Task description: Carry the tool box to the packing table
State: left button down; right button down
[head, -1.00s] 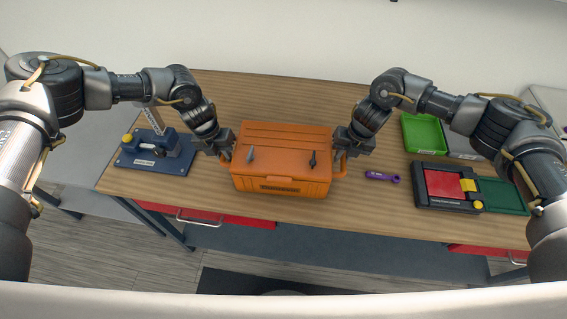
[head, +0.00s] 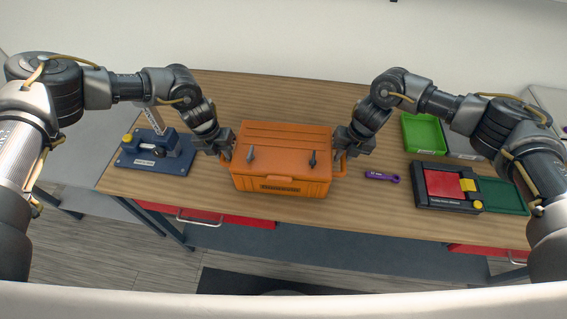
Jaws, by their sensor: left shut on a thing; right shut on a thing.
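The orange tool box (head: 282,146) is closed and upright at the middle of the wooden table (head: 330,211), with two small dark latches on its top. It has a handle at each end. My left gripper (head: 227,154) is shut on the handle at the box's left end. My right gripper (head: 341,158) is shut on the handle at its right end. The fingertips are partly hidden by the handles and the grippers' own bodies. I cannot tell whether the box touches the table top or is just above it.
A blue device (head: 157,152) stands left of the box. A purple tool (head: 382,176) lies to its right, near a black device with a red panel (head: 443,184), a dark green tray (head: 503,196) and a green bin (head: 422,134). Red drawers (head: 246,219) are under the table's front edge.

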pick_arm(q)
jog(key=shift+a+r, duration=0.1)
jog(key=shift+a, duration=0.15)
pick_arm(e)
jog(key=shift+w+d+r, duration=0.1)
jog(key=shift+d+r, duration=0.1)
jog(key=shift+d, duration=0.05)
